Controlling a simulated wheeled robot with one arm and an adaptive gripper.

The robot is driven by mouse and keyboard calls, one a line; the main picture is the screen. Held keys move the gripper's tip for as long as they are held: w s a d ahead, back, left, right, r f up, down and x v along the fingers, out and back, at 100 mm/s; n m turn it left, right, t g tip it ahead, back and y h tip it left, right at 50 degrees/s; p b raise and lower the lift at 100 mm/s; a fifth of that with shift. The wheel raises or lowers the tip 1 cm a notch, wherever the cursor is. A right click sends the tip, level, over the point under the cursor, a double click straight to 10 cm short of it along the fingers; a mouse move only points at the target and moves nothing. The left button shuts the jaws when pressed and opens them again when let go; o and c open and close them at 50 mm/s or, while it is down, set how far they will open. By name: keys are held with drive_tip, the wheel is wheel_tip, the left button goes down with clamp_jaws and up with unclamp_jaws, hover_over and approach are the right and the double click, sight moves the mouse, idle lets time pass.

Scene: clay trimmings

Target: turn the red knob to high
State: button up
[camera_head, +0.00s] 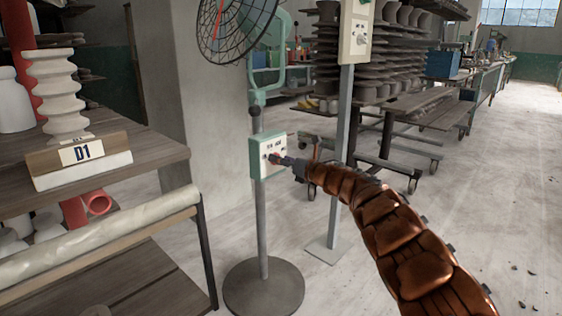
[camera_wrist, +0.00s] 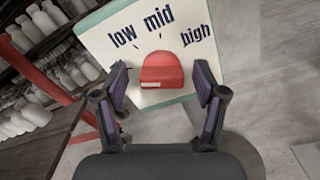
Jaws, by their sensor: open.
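The red knob (camera_wrist: 162,71) sits on a pale control plate (camera_wrist: 112,24) marked low, mid and high. In the wrist view its narrower top lies under the mid mark. My gripper (camera_wrist: 162,90) is open, with one finger on each side of the knob and a visible gap on both sides. In the head view, the plate is on the control box (camera_head: 258,150) on the pole of a standing fan (camera_head: 236,25). My gripper (camera_head: 277,158) is in front of that box, and the knob is hard to make out there.
A second post with a switch box (camera_head: 355,32) stands behind my arm. The fan's round base (camera_head: 264,290) rests on the floor. Open floor lies at the right.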

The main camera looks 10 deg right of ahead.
drive_tip(key=shift+w, duration=0.15)
drive_tip(key=c, duration=1.1)
drive_tip(key=shift+c, duration=0.2)
